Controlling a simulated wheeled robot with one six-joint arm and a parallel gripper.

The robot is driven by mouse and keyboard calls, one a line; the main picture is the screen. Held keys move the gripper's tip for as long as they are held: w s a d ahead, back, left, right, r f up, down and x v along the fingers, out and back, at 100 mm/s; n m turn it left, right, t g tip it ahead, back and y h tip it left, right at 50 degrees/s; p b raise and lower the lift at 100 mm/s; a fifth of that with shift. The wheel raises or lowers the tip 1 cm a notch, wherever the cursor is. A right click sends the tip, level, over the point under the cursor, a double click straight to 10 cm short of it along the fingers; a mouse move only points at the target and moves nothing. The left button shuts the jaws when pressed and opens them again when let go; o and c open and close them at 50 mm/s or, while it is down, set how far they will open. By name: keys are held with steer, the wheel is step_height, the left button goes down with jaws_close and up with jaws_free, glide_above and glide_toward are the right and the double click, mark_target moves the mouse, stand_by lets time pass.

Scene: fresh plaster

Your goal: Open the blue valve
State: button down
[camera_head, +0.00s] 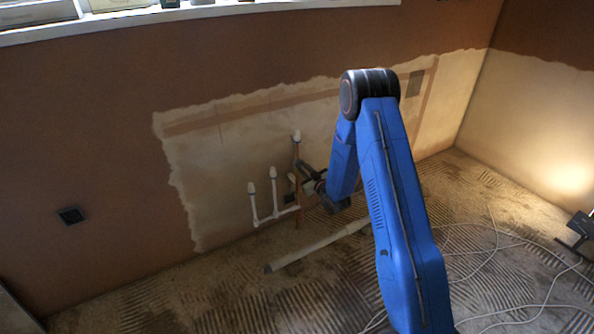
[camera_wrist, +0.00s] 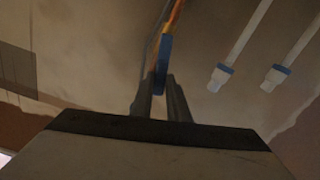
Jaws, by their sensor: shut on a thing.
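In the wrist view the blue valve (camera_wrist: 163,62) shows as a narrow blue piece, seen almost edge-on, at the end of a copper pipe (camera_wrist: 176,16). My gripper (camera_wrist: 159,84) has its two dark fingers shut on the lower end of the blue piece. In the head view my gripper (camera_head: 303,171) reaches the plastered wall beside the upright copper pipe (camera_head: 297,151). The valve cannot be made out there. How far the valve is turned cannot be told.
White pipes (camera_head: 274,187) with pale capped ends stand against the wall left of my gripper. A loose grey pipe (camera_head: 315,247) lies on the ridged floor. White cables (camera_head: 497,250) and a lit lamp (camera_head: 581,226) are at the right.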

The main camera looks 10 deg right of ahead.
steer(key=shift+d+r+m, duration=0.1)
steer(key=shift+d+m, duration=0.1)
steer(key=shift+m, duration=0.2)
steer(key=shift+w+d+r+m, duration=0.15)
steer(key=shift+d+m, duration=0.15)
steer(key=shift+m, duration=0.3)
steer(key=shift+w+d+f+m, duration=0.1)
steer(key=shift+d+m, duration=0.15)
steer(key=shift+m, duration=0.35)
steer(key=c, duration=1.8)
jaws_free()
steer(key=shift+r, duration=0.1)
steer(key=shift+o, duration=0.2)
steer(key=v, duration=1.2)
